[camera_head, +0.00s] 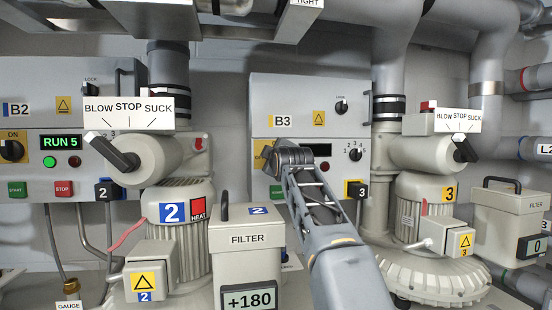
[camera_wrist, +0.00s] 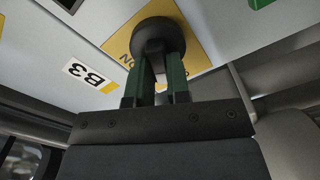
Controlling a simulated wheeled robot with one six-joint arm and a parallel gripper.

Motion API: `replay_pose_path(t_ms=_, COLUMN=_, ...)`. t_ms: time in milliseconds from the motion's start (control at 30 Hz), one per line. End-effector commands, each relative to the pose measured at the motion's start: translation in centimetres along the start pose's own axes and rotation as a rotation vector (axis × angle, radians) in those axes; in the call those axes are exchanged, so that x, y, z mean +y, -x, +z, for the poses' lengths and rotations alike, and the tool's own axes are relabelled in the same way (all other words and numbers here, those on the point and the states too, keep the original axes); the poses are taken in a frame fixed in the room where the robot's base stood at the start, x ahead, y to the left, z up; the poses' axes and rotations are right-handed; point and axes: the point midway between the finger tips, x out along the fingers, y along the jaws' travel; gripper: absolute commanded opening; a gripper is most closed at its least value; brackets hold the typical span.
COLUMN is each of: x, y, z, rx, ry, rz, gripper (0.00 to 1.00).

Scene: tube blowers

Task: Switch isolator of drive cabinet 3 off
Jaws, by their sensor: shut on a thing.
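Drive cabinet 3 (camera_head: 290,92) is the grey box labelled B3, right of middle in the head view; its B3 label (camera_wrist: 88,74) shows turned over in the wrist view. Its isolator is a round black knob (camera_wrist: 157,34) on a yellow plate (camera_wrist: 203,48) in the wrist view. The letters ON on the plate are partly covered. My gripper (camera_wrist: 162,68) has its two green fingers shut on the knob, from below in that view. The knob's handle angle is hidden between the fingers. In the head view my wrist covers the isolator, leaving a strip of yellow plate (camera_head: 260,152).
Cabinet B2 (camera_head: 60,95) stands at the left, its display reading RUN 5. Blower 2 (camera_head: 180,215) and a filter box (camera_head: 247,262) stand left of my arm. Blower 3 (camera_head: 430,262) stands close on the right. Pipes run overhead.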

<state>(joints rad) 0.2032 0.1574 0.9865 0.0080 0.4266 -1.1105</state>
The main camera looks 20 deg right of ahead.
Motion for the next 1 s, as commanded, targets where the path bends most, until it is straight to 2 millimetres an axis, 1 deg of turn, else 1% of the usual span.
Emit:
replay_pose_path(t_ms=200, x=-0.36, y=-0.04, z=0.09, rx=-0.001, ry=0.186, rz=-0.003, gripper=0.0)
replay_pose_path(t_ms=500, x=-0.56, y=-0.04, z=0.15, rx=-0.001, ry=0.375, rz=-0.003, gripper=0.0)
replay_pose_path(t_ms=700, x=-0.63, y=-0.04, z=0.18, rx=-0.001, ry=0.446, rz=-0.003, gripper=0.0)
replay_pose_path(t_ms=1000, x=-0.65, y=-0.05, z=0.2, rx=-0.001, ry=0.484, rz=-0.003, gripper=0.0)
